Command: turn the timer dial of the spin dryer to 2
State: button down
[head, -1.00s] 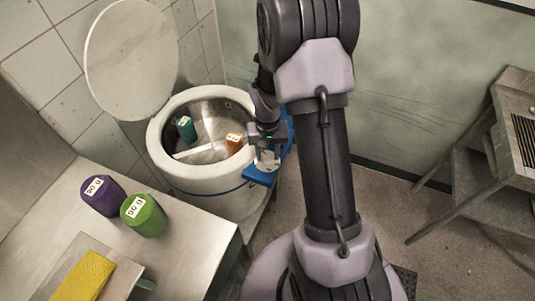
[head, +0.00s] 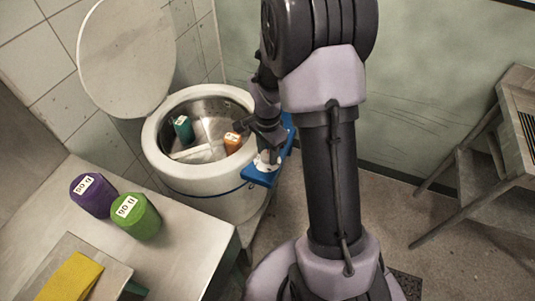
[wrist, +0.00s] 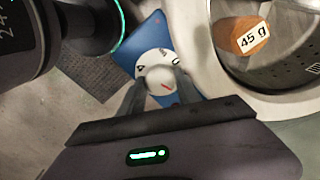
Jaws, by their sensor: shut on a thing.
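The spin dryer (head: 205,180) is a white round tub with its lid (head: 125,55) open. A blue panel (head: 258,178) is on its right side. In the wrist view, the panel (wrist: 150,35) carries a white timer dial (wrist: 152,60) with dark markings, only partly readable. The dial's round knob (wrist: 160,80) has a red pointer line. My gripper (wrist: 160,92) is shut on the knob, one finger on each side. In the head view, my gripper (head: 268,152) is at the panel, and my wrist hides part of the dial. I cannot tell which number the pointer meets.
Inside the drum are a teal container (head: 183,129) and an orange block (head: 232,142), labelled 45 g in the wrist view. Purple (head: 93,194) and green (head: 136,215) containers and a yellow cloth (head: 70,278) are on the left bench. A rack (head: 490,160) stands right.

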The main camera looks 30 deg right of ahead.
aim_at(267, 154)
jog(key=m+b, duration=0.2)
jog(key=m, duration=0.2)
jog(key=shift+f+m, duration=0.1)
jog(key=shift+m, duration=0.2)
jog(key=shift+m+b, duration=0.85)
jog(key=shift+m, duration=1.45)
jog(key=c, duration=0.9)
grip_release()
jog(key=shift+o, duration=0.2)
notch_tip(267, 154, up, 18)
jog(key=p, duration=0.7)
jog(key=shift+f, duration=0.15)
